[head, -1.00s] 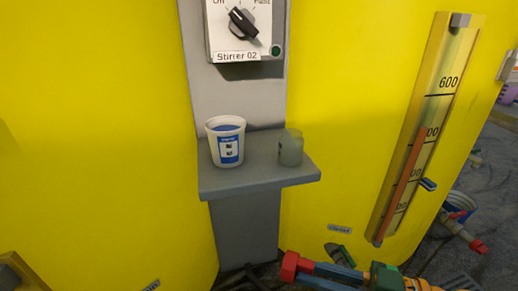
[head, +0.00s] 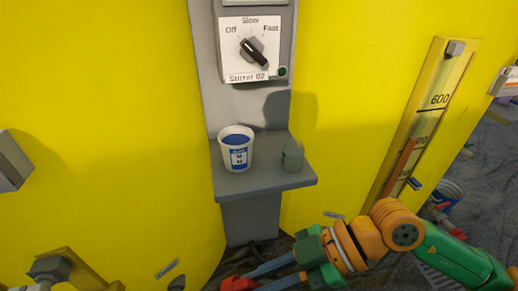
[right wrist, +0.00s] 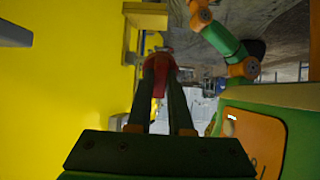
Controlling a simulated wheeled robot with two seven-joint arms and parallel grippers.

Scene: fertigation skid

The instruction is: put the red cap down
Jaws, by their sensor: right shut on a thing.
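The red cap (head: 238,284) is at the bottom edge of the head view, partly cut off by the frame. My right gripper (head: 250,279) is shut on it, its two grey-blue fingers reaching in from the right. In the right wrist view the red cap (right wrist: 160,64) sits at the tips of the long fingers of my right gripper (right wrist: 160,72). In the head view the cap is held below and in front of a grey shelf (head: 250,184). My left gripper does not show.
A white cup with blue contents (head: 237,152) and a small grey-green jar (head: 293,157) stand on the shelf, with a narrow gap between them. A stirrer switch panel (head: 254,50) is above. Yellow tank walls flank the column. A level gauge (head: 415,125) is at right.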

